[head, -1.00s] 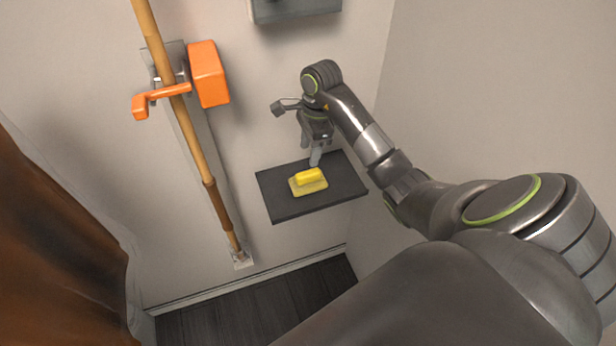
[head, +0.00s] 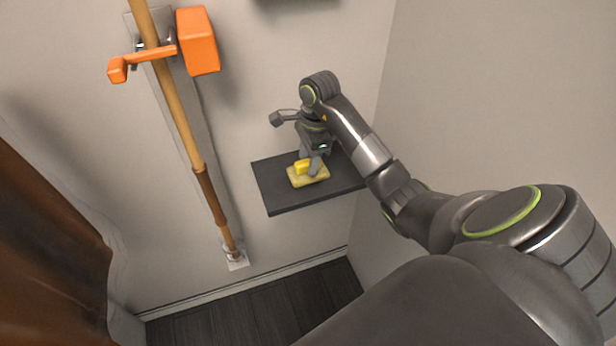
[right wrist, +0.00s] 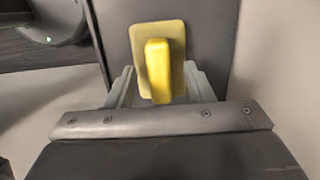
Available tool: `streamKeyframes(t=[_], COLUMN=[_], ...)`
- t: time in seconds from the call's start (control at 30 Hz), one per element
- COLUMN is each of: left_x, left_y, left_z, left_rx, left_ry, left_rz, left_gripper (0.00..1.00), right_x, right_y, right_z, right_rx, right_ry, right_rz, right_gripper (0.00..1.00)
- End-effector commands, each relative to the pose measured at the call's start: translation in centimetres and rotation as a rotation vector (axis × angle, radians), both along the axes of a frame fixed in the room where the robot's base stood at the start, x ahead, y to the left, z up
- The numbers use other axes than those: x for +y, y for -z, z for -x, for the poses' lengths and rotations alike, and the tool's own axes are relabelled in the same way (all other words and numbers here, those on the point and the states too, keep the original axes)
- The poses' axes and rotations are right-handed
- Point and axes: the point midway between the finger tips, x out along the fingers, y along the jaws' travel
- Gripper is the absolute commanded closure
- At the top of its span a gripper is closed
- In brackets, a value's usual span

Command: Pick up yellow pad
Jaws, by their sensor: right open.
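The yellow pad (head: 308,174) lies on a small dark wall shelf (head: 290,201). It has a flat pale yellow base with a brighter yellow grip block on top. My right gripper (head: 309,167) is over the pad from above, with a finger in front of part of it. In the right wrist view the pad (right wrist: 159,70) lies ahead, and the open jaws of the right gripper (right wrist: 158,88) stand on either side of the grip block's near end, with gaps showing. My left gripper is not in view.
A wooden pole (head: 182,120) stands along a wall rail at the left, with an orange handle and block (head: 198,42) near its top. A brown garment (head: 45,250) hangs at the far left. The right wall is close to my right arm.

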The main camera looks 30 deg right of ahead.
Motion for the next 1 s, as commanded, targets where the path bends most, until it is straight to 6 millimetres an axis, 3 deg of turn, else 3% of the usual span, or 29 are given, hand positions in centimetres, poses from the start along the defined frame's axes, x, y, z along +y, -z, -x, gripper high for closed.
streamKeyframes(t=[0.1, 0.37, 0.73, 1.0], left_x=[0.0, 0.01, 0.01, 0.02], left_y=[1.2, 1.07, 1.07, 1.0], left_z=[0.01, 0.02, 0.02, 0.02], left_rx=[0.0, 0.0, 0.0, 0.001], left_ry=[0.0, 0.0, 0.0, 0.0], left_rz=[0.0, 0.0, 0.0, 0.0], left_gripper=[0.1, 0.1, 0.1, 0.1], right_x=[0.16, 0.19, 0.17, 0.17], right_y=[1.23, 1.11, 1.13, 1.05], right_z=[-0.05, -0.05, -0.04, -0.04], right_rx=[0.0, 0.0, 0.0, 0.0], right_ry=[-0.001, 0.0, 0.0, 0.0], right_rz=[-0.001, -0.001, -0.001, 0.0], right_gripper=[0.53, 0.53, 1.0, 1.0])
